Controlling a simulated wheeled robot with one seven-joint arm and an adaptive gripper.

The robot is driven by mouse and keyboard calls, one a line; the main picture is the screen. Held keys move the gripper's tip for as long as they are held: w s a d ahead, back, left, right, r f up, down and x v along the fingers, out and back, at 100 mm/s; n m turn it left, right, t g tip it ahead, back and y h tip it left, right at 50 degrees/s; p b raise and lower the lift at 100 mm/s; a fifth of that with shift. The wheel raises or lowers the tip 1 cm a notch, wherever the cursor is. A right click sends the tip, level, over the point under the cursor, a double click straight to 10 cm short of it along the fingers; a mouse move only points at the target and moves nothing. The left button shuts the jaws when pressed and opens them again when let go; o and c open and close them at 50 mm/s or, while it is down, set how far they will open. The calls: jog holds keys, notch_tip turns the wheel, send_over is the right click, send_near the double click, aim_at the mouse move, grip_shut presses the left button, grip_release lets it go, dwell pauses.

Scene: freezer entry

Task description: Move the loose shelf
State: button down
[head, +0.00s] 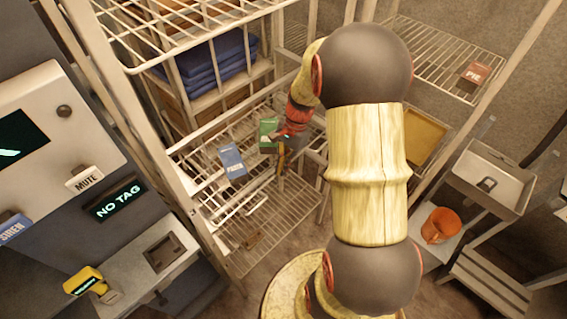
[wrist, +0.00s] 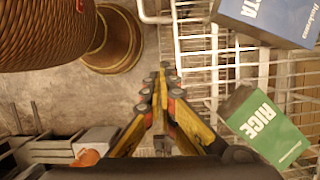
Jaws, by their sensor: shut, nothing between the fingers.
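A pale wire shelf (head: 205,165) in the rack holds a blue box (head: 232,160) and a green box (head: 268,132). Its front has a white rail (head: 242,208). I cannot tell for sure whether this is the loose one. In the wrist view the wire shelf (wrist: 196,60) runs to the right of the fingers, with the green RICE box (wrist: 264,126) and blue PASTA box (wrist: 270,18) on it. My gripper (head: 281,174) is at the rack's front right, beside the boxes. Its fingertips (wrist: 165,72) are together and empty. My arm hides part of the rack's right side.
An upper wire shelf (head: 185,35) and folded blue cloths (head: 208,62) are above. A PIE box (head: 475,73) sits on another wire shelf at right. A control panel (head: 115,200) stands at left.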

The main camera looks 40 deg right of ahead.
jog(key=a+f+b, duration=0.1)
jog(key=a+f, duration=0.4)
jog(key=shift+s+a, duration=0.15)
jog(key=shift+a, duration=0.2)
jog(key=shift+s+a+p, duration=0.1)
jog(key=shift+a+p, duration=0.35)
jog(key=shift+a, duration=0.75)
jog(key=shift+d, duration=0.15)
